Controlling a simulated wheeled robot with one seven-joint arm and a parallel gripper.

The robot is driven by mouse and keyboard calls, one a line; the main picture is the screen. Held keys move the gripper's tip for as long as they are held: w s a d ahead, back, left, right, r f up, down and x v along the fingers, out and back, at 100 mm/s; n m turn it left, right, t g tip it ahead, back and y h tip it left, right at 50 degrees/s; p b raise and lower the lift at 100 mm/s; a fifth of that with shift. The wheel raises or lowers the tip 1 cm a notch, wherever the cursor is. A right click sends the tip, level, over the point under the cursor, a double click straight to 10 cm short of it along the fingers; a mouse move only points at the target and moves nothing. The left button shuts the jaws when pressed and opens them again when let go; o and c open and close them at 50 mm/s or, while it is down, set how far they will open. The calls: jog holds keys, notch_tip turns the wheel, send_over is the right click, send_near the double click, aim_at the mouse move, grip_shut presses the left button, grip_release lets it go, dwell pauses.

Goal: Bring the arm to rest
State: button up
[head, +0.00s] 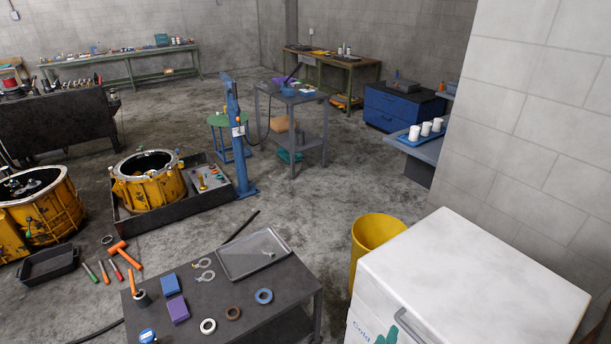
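My arm and my gripper are not in view in the head picture, so their pose and the gripper's state cannot be seen. The dark work table (240,317) in front holds a grey metal tray (252,263), a blue ring (263,296), a brown ring (233,313), a white ring (208,326), and blue (170,285) and purple (178,309) blocks.
A white chest (480,275) stands close at the right, with a yellow bin (374,235) beside it. Yellow housings (150,185) stand at the left. An orange hammer (124,254) lies on the floor. Bare floor (310,215) shows in the middle.

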jog(key=s+a+r+m+t+y, duration=0.1)
jog(key=s+a+y, duration=0.1)
jog(key=s+a, duration=0.6)
jog(key=s+a+r+t+y, duration=0.1)
jog(key=s+a+y, duration=0.25)
jog(key=s, duration=0.75)
jog(key=s+a+r+m+t+y, duration=0.1)
jog(key=s+a, duration=0.5)
jog(key=s, duration=0.4)
jog(key=s+a+r+m+t, duration=0.1)
jog(key=s+a+r+m, duration=0.3)
jog(key=s+a+r, duration=0.1)
jog(key=shift+s+a+r, duration=0.2)
jog(key=shift+s+r, duration=0.5)
jog(key=shift+r, duration=0.15)
jog(key=shift+y, duration=0.25)
